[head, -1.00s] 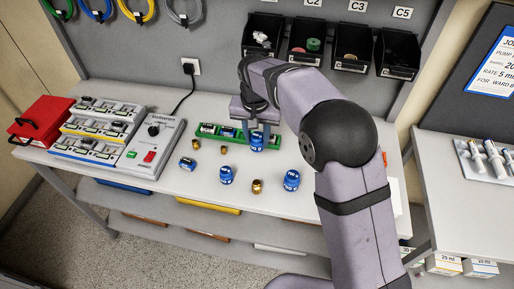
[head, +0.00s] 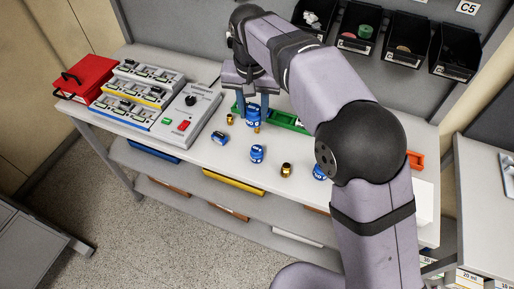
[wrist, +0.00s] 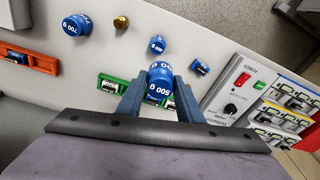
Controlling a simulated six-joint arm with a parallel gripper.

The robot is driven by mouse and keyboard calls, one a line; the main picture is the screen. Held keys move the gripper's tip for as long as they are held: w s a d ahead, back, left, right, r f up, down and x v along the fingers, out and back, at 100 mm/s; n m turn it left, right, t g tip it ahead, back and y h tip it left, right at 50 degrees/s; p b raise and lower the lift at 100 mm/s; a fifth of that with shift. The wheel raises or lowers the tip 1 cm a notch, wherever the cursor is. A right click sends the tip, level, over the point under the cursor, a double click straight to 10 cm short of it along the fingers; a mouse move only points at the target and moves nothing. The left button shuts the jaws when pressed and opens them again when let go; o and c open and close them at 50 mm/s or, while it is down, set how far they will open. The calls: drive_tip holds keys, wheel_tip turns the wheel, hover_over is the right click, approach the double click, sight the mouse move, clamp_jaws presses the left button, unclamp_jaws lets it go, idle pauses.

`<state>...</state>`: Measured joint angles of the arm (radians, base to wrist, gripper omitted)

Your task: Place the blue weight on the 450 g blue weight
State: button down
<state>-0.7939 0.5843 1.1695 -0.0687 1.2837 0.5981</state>
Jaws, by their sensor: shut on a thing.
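My gripper (head: 250,96) is shut on a blue weight (head: 252,117), held upright above the bench. In the wrist view it sits between the fingers, and its label (wrist: 160,77) reads 500 g. A smaller blue weight (head: 257,153) stands on the bench nearer the front; it also shows in the wrist view (wrist: 157,45), its label too small to read surely. A larger blue weight (head: 319,172), partly hidden by my arm in the head view, is labelled 700 g in the wrist view (wrist: 76,29).
Brass weights (head: 286,170) (head: 229,118) stand around the blue ones. A blue-ended part (head: 219,138) lies to the left. A green rail (head: 284,119) lies behind, an orange one (head: 415,160) to the right.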

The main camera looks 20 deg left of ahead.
drive_tip(key=shift+s+d+r, duration=0.1)
drive_tip(key=shift+s+d, duration=0.25)
drive_tip(key=shift+d, duration=0.2)
drive_tip(key=shift+s+f, duration=0.1)
drive_tip(key=shift+f, duration=0.1)
drive_tip(key=p, duration=0.3)
hover_over(257, 147)
drive_tip(key=shift+s+f, duration=0.15)
drive_tip(key=shift+f, duration=2.3)
drive_tip(key=shift+s+f, duration=0.1)
drive_tip(key=shift+f, duration=2.35)
drive_tip(key=shift+f+b, duration=0.15)
drive_tip(key=shift+b, duration=0.15)
drive_tip(key=c, duration=1.3)
unclamp_jaws()
drive_tip(key=shift+d, duration=0.1)
drive_tip(key=shift+o, duration=0.2)
wheel_tip(257, 147, up, 12)
drive_tip(key=s+b, duration=0.1)
drive_tip(key=b, duration=0.1)
drive_tip(key=shift+s+d, duration=0.15)
drive_tip(key=shift+s, duration=0.1)
